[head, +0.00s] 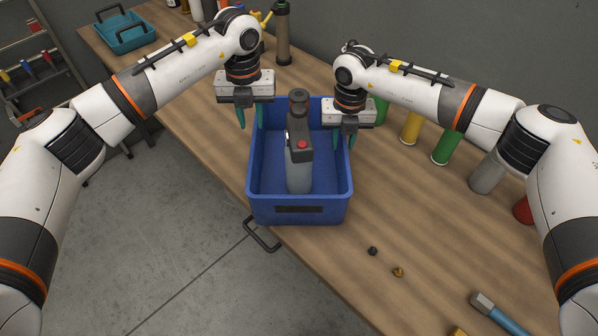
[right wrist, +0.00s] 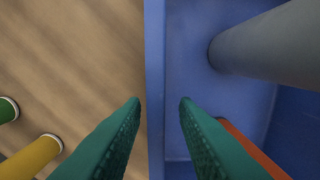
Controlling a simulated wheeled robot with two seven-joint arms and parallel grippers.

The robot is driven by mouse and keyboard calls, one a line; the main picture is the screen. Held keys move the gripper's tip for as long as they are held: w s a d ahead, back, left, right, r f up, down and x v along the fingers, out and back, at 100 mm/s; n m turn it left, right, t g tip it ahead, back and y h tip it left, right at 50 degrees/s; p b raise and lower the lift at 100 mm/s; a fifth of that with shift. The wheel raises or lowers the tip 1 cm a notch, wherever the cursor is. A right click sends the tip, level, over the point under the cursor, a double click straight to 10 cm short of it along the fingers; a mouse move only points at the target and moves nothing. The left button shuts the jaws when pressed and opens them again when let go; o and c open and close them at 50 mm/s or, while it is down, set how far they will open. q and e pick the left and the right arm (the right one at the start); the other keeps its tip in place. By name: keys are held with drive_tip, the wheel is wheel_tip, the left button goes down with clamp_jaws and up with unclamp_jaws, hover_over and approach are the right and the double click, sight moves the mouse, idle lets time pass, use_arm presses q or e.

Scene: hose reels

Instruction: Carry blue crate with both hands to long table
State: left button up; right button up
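The blue crate (head: 300,212) stands on the wooden table (head: 205,140), close to its left edge. A grey bottle-shaped tool (head: 299,172) with a dark upper part and a red button is in the crate; its grey body also shows in the right wrist view (right wrist: 275,45). My left gripper (head: 250,120) is open at the crate's left wall, with its fingers appearing to be on either side of it. My right gripper (head: 343,142) is open over the right wall. In the right wrist view its fingers (right wrist: 160,103) are apart, with the crate wall (right wrist: 154,60) between them.
Green (head: 446,147), yellow (head: 410,128) and grey (head: 485,175) cylinders stand to the right, along the wall. A dark knob (head: 372,251), a brass piece (head: 398,272) and a blue-handled tool (head: 500,315) lie in front. A teal tray (head: 125,34) is far left.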

wheel_tip(320, 180, up, 7)
idle(0.3)
